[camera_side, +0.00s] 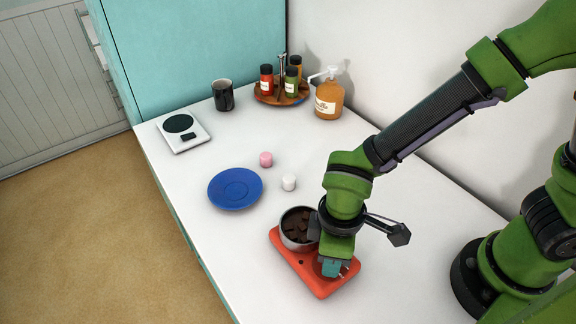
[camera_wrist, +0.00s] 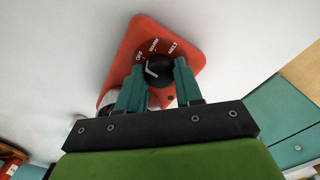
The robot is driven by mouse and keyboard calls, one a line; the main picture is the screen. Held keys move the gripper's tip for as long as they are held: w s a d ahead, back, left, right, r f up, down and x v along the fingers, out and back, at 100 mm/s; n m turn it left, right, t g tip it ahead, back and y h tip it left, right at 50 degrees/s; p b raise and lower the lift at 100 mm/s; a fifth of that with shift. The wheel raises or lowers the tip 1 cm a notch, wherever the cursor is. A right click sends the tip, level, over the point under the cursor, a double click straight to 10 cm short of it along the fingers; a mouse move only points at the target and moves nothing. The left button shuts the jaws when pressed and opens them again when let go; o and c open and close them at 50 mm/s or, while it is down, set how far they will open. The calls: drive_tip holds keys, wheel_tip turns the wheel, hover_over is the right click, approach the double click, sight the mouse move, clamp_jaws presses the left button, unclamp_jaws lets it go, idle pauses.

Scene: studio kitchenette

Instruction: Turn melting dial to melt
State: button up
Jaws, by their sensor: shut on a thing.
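The red melting unit (camera_side: 314,284) lies on the white counter, and its panel (camera_wrist: 150,27) shows in the wrist view with the labels OFF, WARM and MELT. The black dial (camera_wrist: 161,69) has a white mark on its upper left, on the OFF and WARM side and away from MELT; its exact setting is unclear. My gripper (camera_wrist: 159,76) is shut on the dial, one teal finger on each side. In the side view my gripper (camera_side: 334,266) reaches down at the unit's front end and hides the dial. A metal pot (camera_side: 284,235) with dark brown chunks sits on the unit.
A blue plate (camera_side: 235,188), a pink piece (camera_side: 265,159) and a white piece (camera_side: 289,183) lie beyond the unit. Farther back are a scale (camera_side: 183,131), a black mug (camera_side: 223,95), a bottle rack (camera_side: 281,97) and a pump bottle (camera_side: 329,99). The near counter is clear.

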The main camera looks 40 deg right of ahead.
drive_tip(key=m, duration=0.4)
drive_tip(key=shift+m, duration=0.4)
drive_tip(key=m, duration=0.9)
drive_tip(key=shift+m, duration=1.8)
drive_tip(key=o, duration=1)
drive_tip(key=shift+o, duration=0.2)
wheel_tip(320, 180, up, 17)
